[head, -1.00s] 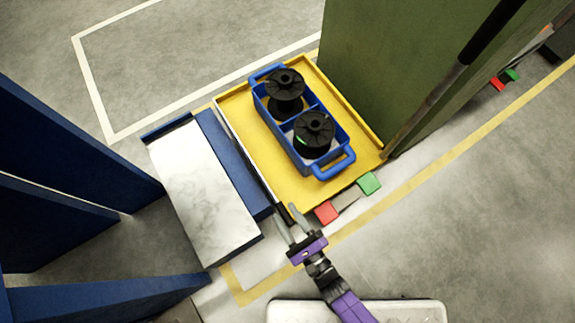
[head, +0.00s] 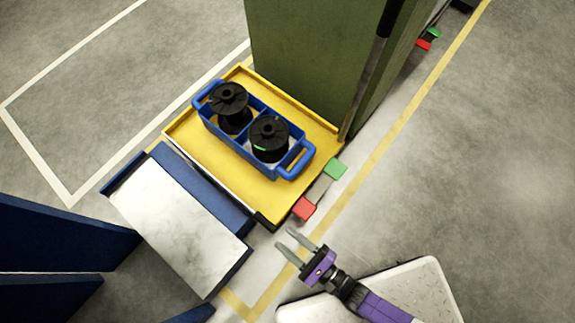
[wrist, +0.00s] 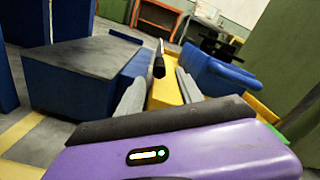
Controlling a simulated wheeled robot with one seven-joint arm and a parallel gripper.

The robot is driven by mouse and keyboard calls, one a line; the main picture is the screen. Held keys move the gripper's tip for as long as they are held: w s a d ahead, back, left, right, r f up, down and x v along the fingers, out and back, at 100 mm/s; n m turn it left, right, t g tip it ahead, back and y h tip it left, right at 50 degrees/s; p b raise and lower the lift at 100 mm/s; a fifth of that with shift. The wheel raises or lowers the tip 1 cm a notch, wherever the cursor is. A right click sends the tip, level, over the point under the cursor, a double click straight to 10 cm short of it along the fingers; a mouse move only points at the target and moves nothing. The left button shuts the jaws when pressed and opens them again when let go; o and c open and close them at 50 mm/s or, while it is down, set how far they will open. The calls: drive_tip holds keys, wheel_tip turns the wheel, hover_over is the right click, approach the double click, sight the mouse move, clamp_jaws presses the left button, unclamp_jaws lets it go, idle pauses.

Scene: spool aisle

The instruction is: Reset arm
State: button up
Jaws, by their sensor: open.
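My gripper (head: 294,246) is open and empty, with its two grey fingers apart. In the head view it is at the lower middle, just off the front corner of the yellow tray (head: 205,170), touching nothing that I can see. In the wrist view the fingers (wrist: 158,95) point past the purple wrist housing toward the yellow tray. A blue two-compartment carrier (head: 293,160) stands on the tray. One black spool (head: 230,105) is in its far left compartment, and another black spool (head: 268,138) is in its near right one.
A marble-topped blue block (head: 180,225) stands left of the tray. A tall green panel (head: 305,60) rises behind the tray at right. Blue panels (head: 60,235) stand far left.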

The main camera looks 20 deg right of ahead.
idle(0.3)
drive_tip(key=s+d+r+n+h, duration=0.2)
drive_tip(key=d+r+n+h, duration=0.1)
drive_tip(key=d+r+n, duration=0.25)
drive_tip(key=s+d+r+n+h, duration=0.2)
drive_tip(key=s+d+r+n, duration=0.1)
drive_tip(key=d+r+n, duration=0.3)
drive_tip(key=s+d+r+n+h, duration=0.1)
drive_tip(key=d+r+n+h, duration=0.3)
drive_tip(key=r, duration=0.7)
drive_tip(key=s+d+r+n+h, duration=0.1)
drive_tip(key=r+n, duration=0.6)
drive_tip(key=r, duration=0.3)
wheel_tip(320, 180, up, 34)
drive_tip(key=p, duration=3.3)
drive_tip(key=shift+s+a+r, duration=0.15)
drive_tip(key=shift+a, duration=0.05)
